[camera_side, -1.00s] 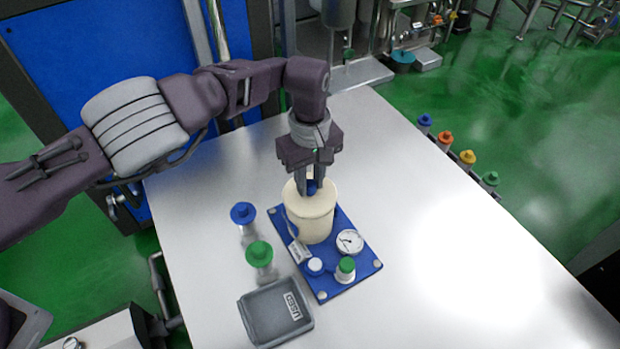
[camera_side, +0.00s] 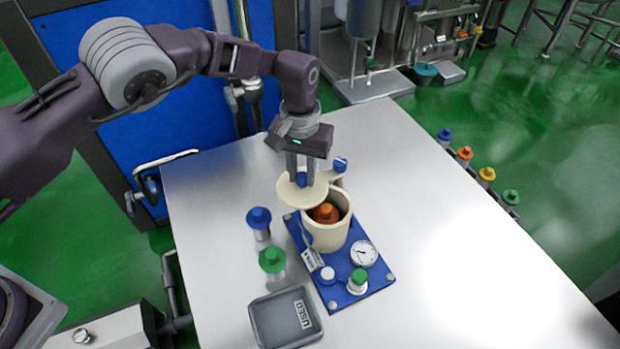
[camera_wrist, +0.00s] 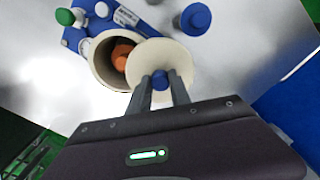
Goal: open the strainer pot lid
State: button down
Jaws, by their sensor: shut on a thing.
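The strainer pot (camera_side: 327,236) is a cream cylinder on a blue base plate (camera_side: 361,297). Its mouth is partly uncovered, and an orange-capped piece (camera_side: 326,212) shows inside. The cream lid (camera_side: 290,193) is a round disc with a blue knob, swung aside to the left and back of the mouth in the side view. My gripper (camera_side: 301,177) is shut on the lid's blue knob. In the wrist view my fingers (camera_wrist: 160,88) are around the knob, with the lid (camera_wrist: 178,56) under them and the open pot (camera_wrist: 97,62) beside it.
A blue-capped bottle (camera_side: 259,222) and a green-capped bottle (camera_side: 273,262) stand left of the plate. A grey tray marked USED (camera_side: 262,321) lies at the front. A gauge (camera_side: 364,253) and a green-capped piece (camera_side: 357,281) are on the plate. The table's right side is clear.

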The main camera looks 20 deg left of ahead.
jog(key=w+a+m, duration=0.2)
jog(key=m, duration=0.1)
jog(key=shift+w+r+m, duration=0.1)
jog(key=shift+w+m, duration=0.15)
jog(key=shift+m, duration=0.05)
jog(key=shift+w+a+m, duration=0.25)
jog(key=shift+w+m, duration=0.5)
jog(key=shift+m, duration=0.2)
jog(key=shift+w+a+m, duration=0.2)
jog(key=shift+w+m, duration=0.5)
jog(key=shift+m, duration=0.25)
jog(key=c, duration=1.2)
grip_release()
notch_tip(320, 180, up, 7)
